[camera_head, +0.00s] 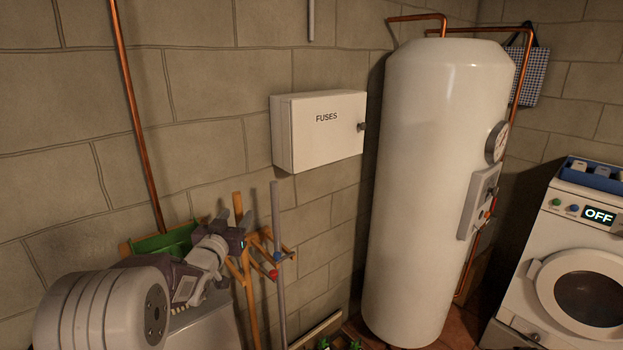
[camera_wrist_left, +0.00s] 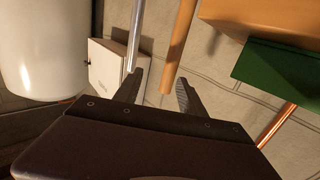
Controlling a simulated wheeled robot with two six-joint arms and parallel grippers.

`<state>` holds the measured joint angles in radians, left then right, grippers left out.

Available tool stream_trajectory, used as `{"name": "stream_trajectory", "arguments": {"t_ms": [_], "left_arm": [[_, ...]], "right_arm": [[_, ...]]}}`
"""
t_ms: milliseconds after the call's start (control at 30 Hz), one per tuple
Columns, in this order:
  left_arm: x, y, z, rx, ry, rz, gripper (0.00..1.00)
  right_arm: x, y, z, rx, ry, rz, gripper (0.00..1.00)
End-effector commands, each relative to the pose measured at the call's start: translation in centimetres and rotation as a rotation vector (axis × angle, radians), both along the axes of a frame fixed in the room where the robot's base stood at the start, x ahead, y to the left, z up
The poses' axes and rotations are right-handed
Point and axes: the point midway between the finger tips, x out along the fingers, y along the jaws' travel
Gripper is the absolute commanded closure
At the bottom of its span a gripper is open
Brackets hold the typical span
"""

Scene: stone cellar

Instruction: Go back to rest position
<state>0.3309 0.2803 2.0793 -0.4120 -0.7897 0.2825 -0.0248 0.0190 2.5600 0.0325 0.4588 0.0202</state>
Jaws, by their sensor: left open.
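My left gripper (camera_head: 243,214) is at the lower left in the head view, in front of the stone wall, next to wooden poles. In the left wrist view its two dark fingers (camera_wrist_left: 157,92) stand apart with nothing held between them. A wooden pole (camera_wrist_left: 179,42) and a grey metal rod (camera_wrist_left: 136,40) show beyond the fingers. I cannot tell how far the gripper is from them. My right gripper does not show in either view.
A white fuse box (camera_head: 327,132) hangs shut on the wall. A tall white boiler (camera_head: 436,190) stands right of it, and a washing machine (camera_head: 530,265) at far right. A green container (camera_head: 163,243) is beside my left arm. Wooden poles (camera_head: 247,285) and a grey rod (camera_head: 277,215) stand near the gripper.

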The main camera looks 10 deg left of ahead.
Motion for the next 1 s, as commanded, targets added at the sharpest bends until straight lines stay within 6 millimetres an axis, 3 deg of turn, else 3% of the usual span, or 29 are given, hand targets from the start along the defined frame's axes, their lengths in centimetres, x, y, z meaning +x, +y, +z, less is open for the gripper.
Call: {"name": "stream_trajectory", "arguments": {"t_ms": [67, 100, 167, 200, 267, 300, 400, 500, 600, 700, 1000], "left_arm": [[0.0, -4.3, 1.5, 0.005, -0.024, -0.074, 0.52], [-1.0, -7.4, 0.9, -0.016, 0.009, -0.113, 0.52], [-3.4, -10.1, -3.7, -0.047, 0.189, -0.109, 0.52], [-5.3, -10.9, -6.9, -0.053, 0.317, -0.093, 0.52], [-8.7, -11.6, -11.4, -0.058, 0.505, -0.072, 0.52], [-11.3, -11.9, -14.2, -0.060, 0.629, -0.060, 0.52], [-18.2, -12.0, -19.8, -0.063, 0.918, -0.031, 0.52], [-24.3, -11.9, -23.2, -0.074, 1.154, -0.010, 0.52], [-28.7, -12.0, -24.8, -0.082, 1.321, -0.009, 0.52], [-30.8, -12.1, -25.2, -0.077, 1.410, -0.019, 0.52], [-31.2, -12.1, -25.2, -0.066, 1.428, -0.028, 0.52]], "right_arm": [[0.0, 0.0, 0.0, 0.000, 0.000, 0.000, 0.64], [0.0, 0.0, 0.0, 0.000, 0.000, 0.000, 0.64], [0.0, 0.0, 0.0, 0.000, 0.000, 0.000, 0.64], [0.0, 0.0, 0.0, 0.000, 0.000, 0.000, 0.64], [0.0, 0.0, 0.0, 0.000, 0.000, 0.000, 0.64], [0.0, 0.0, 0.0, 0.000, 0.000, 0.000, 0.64], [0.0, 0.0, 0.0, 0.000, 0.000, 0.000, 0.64], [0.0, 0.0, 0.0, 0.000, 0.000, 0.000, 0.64], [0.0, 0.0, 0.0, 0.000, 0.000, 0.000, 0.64], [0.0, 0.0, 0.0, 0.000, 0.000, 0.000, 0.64], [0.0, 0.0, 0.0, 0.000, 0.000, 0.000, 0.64]]}}
